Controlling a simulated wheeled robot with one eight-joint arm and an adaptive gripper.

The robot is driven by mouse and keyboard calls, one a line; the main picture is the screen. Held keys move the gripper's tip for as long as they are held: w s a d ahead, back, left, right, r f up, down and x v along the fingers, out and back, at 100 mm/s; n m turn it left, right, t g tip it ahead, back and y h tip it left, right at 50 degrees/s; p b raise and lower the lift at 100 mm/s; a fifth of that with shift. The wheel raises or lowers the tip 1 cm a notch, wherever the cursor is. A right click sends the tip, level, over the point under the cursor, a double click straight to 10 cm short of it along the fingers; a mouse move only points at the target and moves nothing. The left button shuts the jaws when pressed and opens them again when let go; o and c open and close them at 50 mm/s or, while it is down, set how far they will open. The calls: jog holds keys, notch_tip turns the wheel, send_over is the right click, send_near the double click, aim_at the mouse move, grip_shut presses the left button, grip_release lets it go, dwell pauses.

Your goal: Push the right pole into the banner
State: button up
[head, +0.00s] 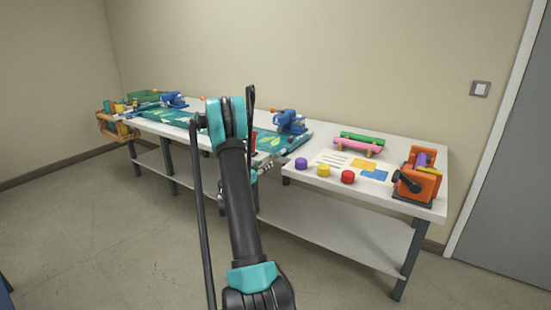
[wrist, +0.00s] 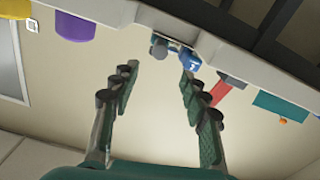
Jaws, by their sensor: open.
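The teal banner (head: 265,140) with a leaf pattern lies across the long table, partly hidden behind my arm. A blue clamp (head: 290,122) stands at its right end and another blue clamp (head: 173,99) at its left end. A grey round end (wrist: 159,51), which may be the right pole's tip, shows at the table edge in the wrist view, beside a small blue part (wrist: 189,61). The pole's length is hidden. My gripper (head: 262,171) is at the table's front edge below the banner's right end. In the wrist view my gripper (wrist: 159,68) is open and empty, its fingers either side of the grey end, apart from it.
Purple (head: 301,163), yellow (head: 323,170) and red (head: 348,176) pots stand along the right table's front edge. An orange machine (head: 418,178) stands at its right end, with pink and green rolls (head: 358,145) behind. A lower shelf (head: 340,232) runs underneath. The front floor is clear.

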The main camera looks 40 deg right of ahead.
aim_at(276, 156)
jog(key=x, duration=1.1)
grip_shut()
